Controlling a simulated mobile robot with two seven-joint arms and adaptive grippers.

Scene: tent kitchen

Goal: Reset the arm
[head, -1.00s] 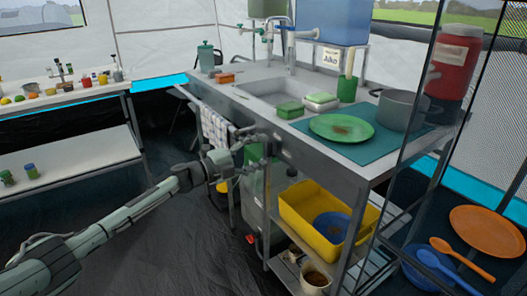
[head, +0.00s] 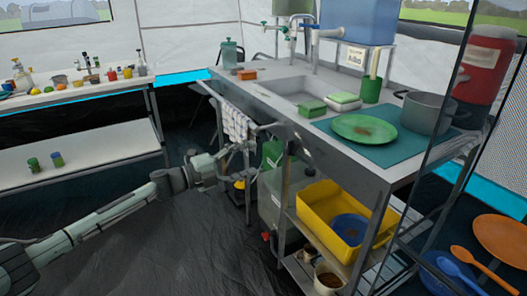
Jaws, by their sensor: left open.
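My left arm reaches in from the lower left in the head view. Its gripper (head: 238,150) is open and empty, in front of the sink table's left side. It is near the checked towel (head: 236,122) that hangs from the table's rail; whether they touch, I cannot tell. My right gripper is out of view.
The sink table (head: 262,92) carries a green plate (head: 364,128) on a teal mat (head: 392,152) and a grey pot (head: 428,112). A yellow bin (head: 318,222) stands on its lower shelf. A white side table (head: 75,95) is at the left. Dark floor (head: 150,245) lies clear between.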

